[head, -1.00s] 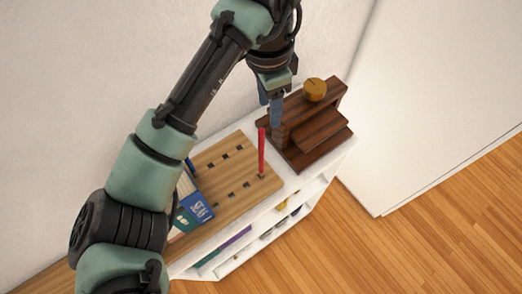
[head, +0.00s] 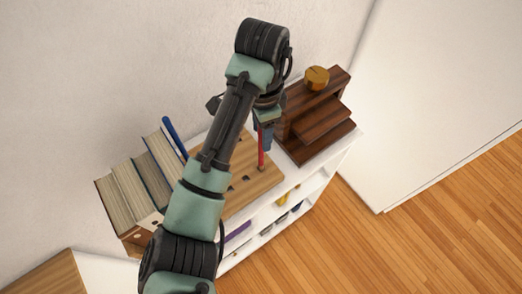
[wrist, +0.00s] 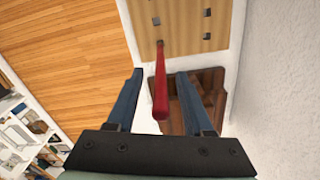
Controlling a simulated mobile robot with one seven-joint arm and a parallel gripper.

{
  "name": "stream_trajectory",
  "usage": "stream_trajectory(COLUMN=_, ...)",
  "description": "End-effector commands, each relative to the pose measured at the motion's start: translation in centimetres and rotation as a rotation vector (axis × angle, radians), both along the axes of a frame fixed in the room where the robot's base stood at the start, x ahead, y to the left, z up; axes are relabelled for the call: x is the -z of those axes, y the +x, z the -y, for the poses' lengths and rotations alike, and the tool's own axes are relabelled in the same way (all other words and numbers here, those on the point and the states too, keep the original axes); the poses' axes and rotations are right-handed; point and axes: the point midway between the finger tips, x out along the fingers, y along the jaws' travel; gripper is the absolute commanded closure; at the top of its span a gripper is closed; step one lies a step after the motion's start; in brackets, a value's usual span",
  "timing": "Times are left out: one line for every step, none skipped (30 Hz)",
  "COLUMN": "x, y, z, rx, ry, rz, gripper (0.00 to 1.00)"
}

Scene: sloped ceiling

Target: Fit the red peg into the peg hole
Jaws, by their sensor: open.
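The red peg (head: 261,157) stands roughly upright at the right end of the wooden peg board (head: 264,183). Its foot is at a hole position; I cannot tell how deep it sits. My gripper (head: 265,140) points down over the peg's top. In the wrist view the peg (wrist: 160,85) rises between the two blue fingers of my open gripper (wrist: 160,72), with a gap on each side. Several square dark holes show in the board (wrist: 193,18). My arm hides part of the board in the head view.
A dark brown stepped wooden stand (head: 318,125) with a round golden object (head: 317,77) is close right of the board. Books (head: 140,185) stand to the left. The board lies on a white shelf unit (head: 300,188) against the wall. Wood floor lies in front.

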Motion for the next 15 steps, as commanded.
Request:
stream_trajectory(x=0.55, y=-0.09, z=-0.09, rx=-0.002, ry=0.001, rz=-0.004, gripper=0.48)
stream_trajectory(x=0.85, y=-0.09, z=-0.09, rx=-0.001, ry=0.000, rz=-0.002, gripper=0.48)
stream_trajectory(x=1.16, y=-0.07, z=-0.09, rx=-0.001, ry=0.001, rz=-0.001, gripper=0.48)
stream_trajectory(x=1.32, y=-0.06, z=-0.09, rx=0.000, ry=0.001, rz=0.000, gripper=0.48)
stream_trajectory(x=1.43, y=-0.05, z=-0.11, rx=0.000, ry=0.002, rz=-0.001, gripper=0.48)
stream_trajectory(x=1.51, y=-0.04, z=-0.12, rx=0.000, ry=0.002, rz=0.000, gripper=0.48)
stream_trajectory(x=1.53, y=-0.04, z=-0.12, rx=0.000, ry=0.002, rz=0.000, gripper=0.48)
stream_trajectory(x=1.52, y=-0.03, z=-0.13, rx=0.000, ry=0.002, rz=0.000, gripper=0.48)
stream_trajectory(x=1.51, y=-0.03, z=-0.12, rx=0.000, ry=0.002, rz=0.000, gripper=0.48)
stream_trajectory(x=1.51, y=-0.03, z=-0.12, rx=0.000, ry=0.002, rz=0.000, gripper=0.48)
stream_trajectory(x=1.51, y=-0.02, z=-0.11, rx=0.000, ry=0.002, rz=0.000, gripper=0.48)
stream_trajectory(x=1.50, y=-0.02, z=-0.11, rx=0.000, ry=0.002, rz=0.000, gripper=0.52)
stream_trajectory(x=1.50, y=-0.02, z=-0.11, rx=0.000, ry=0.002, rz=0.000, gripper=0.57)
stream_trajectory(x=1.50, y=-0.02, z=-0.11, rx=0.000, ry=0.002, rz=0.000, gripper=0.62)
stream_trajectory(x=1.49, y=-0.03, z=-0.10, rx=0.000, ry=0.002, rz=0.000, gripper=0.70)
